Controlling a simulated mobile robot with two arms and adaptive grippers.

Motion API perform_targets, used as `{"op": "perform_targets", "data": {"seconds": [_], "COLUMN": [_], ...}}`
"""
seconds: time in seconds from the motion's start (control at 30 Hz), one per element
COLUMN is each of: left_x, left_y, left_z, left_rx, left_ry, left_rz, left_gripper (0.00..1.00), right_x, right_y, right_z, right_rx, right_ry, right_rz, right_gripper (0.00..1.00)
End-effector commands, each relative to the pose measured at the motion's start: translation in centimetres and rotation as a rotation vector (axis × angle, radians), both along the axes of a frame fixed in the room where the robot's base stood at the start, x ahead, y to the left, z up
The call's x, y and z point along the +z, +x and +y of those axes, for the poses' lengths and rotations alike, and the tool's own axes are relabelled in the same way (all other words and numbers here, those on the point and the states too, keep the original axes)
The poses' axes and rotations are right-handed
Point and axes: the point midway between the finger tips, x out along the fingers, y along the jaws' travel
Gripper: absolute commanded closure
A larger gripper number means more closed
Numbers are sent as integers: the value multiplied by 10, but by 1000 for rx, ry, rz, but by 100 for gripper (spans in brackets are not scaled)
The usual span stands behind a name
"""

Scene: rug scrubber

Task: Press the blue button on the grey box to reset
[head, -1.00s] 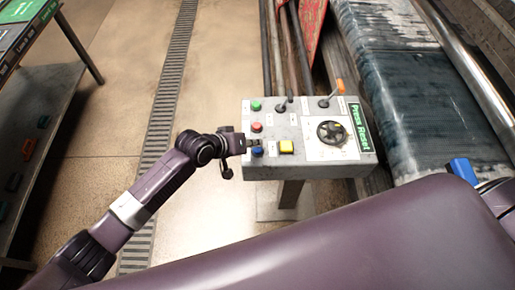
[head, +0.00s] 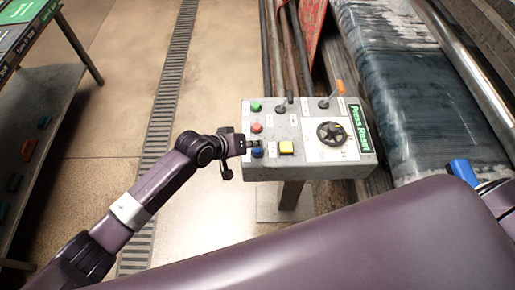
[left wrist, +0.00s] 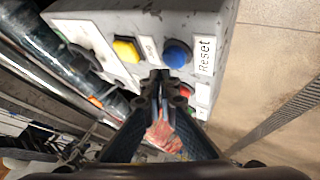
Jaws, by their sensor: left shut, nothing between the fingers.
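The grey box (head: 308,172) stands on a post and carries several buttons, levers and a black dial. The blue button (head: 257,152) is at its near left corner. In the left wrist view the blue button (left wrist: 177,54) sits beside a "Reset" label (left wrist: 204,54). My left gripper (head: 252,143) is at the left edge of the box top, close to the blue button. In the left wrist view my left gripper (left wrist: 161,76) is shut and empty, its tips just short of the blue button in the picture. Contact cannot be told. My right gripper is not in view.
The yellow button (head: 286,147) is right of the blue one, and the red button (head: 256,128) and green button (head: 255,106) are behind it. A "Press Reset" sign (head: 358,128) is on the box's right side. Rollers and a wet rug (head: 400,80) lie to the right. Open floor is left.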

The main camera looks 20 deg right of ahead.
Motion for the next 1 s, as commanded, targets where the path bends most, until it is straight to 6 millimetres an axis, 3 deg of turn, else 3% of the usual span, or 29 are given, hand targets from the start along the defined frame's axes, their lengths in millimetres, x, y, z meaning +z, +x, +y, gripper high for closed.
{"op": "perform_targets", "data": {"seconds": [1.0], "left_x": [-12], "left_y": [0], "left_z": [0], "left_rx": [1], "left_ry": [0], "left_rz": [1], "left_gripper": [100], "right_x": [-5], "right_y": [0], "right_z": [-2], "right_rx": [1], "right_ry": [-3], "right_rz": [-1], "right_gripper": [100]}}
